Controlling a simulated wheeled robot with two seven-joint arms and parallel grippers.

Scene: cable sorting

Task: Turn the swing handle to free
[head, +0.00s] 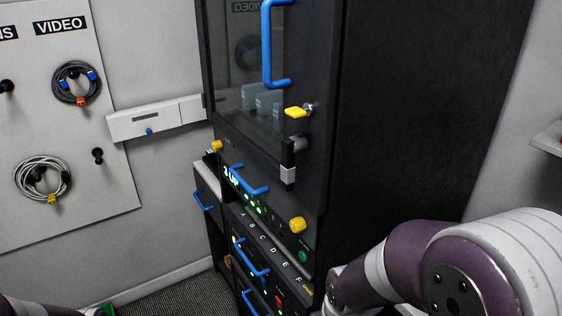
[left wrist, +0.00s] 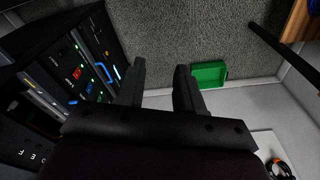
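The swing handle (head: 288,166) is a black and grey bar on the front of the dark cabinet door (head: 325,140). It hangs upright, below a yellow key (head: 296,112) in a lock. The door looks closed. In the left wrist view, my left gripper (left wrist: 158,75) has two dark fingers spread apart with nothing between them. It points towards the carpet, away from the handle. My right arm (head: 425,265) comes in from the lower right beside the cabinet; its gripper is out of frame. Neither gripper is seen touching the handle.
A blue door handle (head: 268,45) and yellow knobs (head: 297,225) stick out from the cabinet front. Lower drawers have blue handles (head: 250,260). A white board (head: 60,130) with hung cables is at left. A green bin (left wrist: 208,74) sits on the carpet (left wrist: 165,25).

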